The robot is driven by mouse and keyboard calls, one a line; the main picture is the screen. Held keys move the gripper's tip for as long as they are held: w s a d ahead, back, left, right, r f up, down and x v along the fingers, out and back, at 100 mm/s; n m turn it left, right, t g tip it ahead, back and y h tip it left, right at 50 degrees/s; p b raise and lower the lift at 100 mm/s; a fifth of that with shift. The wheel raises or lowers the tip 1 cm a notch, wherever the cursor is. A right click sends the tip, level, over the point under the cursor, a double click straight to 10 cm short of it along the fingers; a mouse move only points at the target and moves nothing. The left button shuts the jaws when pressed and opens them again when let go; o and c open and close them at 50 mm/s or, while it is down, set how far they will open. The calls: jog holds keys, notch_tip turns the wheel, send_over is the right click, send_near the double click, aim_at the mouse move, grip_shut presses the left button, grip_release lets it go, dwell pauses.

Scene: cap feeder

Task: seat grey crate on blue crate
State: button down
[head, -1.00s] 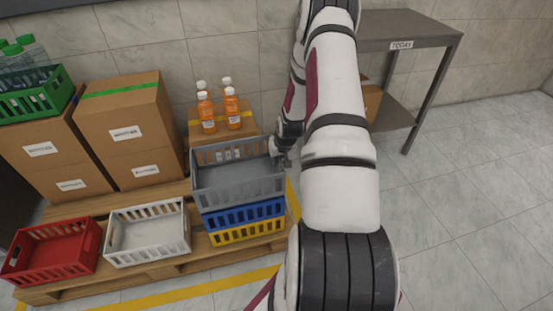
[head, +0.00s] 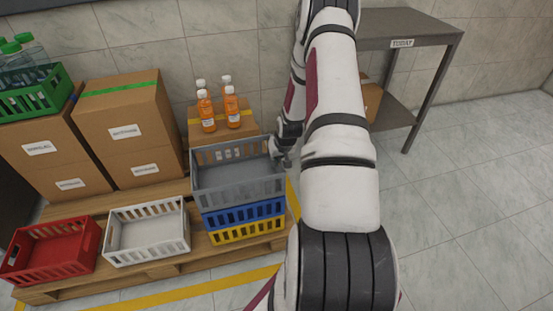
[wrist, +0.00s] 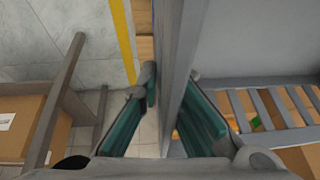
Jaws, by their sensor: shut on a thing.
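The grey crate (head: 236,190) is at the top of a stack, level and directly above the blue crate (head: 245,216). In the head view I cannot tell whether a small gap is left between the two. The yellow crate (head: 248,233) is below the blue one. My gripper (head: 279,152) is at the grey crate's right side. In the wrist view my gripper (wrist: 165,100) is shut on the grey crate's wall (wrist: 176,60), with one finger on each side of it.
A white crate (head: 115,246) and a red crate (head: 85,259) stand left on the wooden pallet (head: 170,270). Orange bottles (head: 206,112) stand on a cardboard box behind the stack. Taller boxes (head: 124,135) are back left. A metal table (head: 410,30) stands back right.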

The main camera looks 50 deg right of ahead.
jog(key=shift+f, duration=0.3)
dwell(0.5)
jog(key=c, duration=1.7)
grip_release()
jog(key=shift+f, duration=0.1)
jog(key=v, duration=1.2)
jog(key=shift+w, duration=0.1)
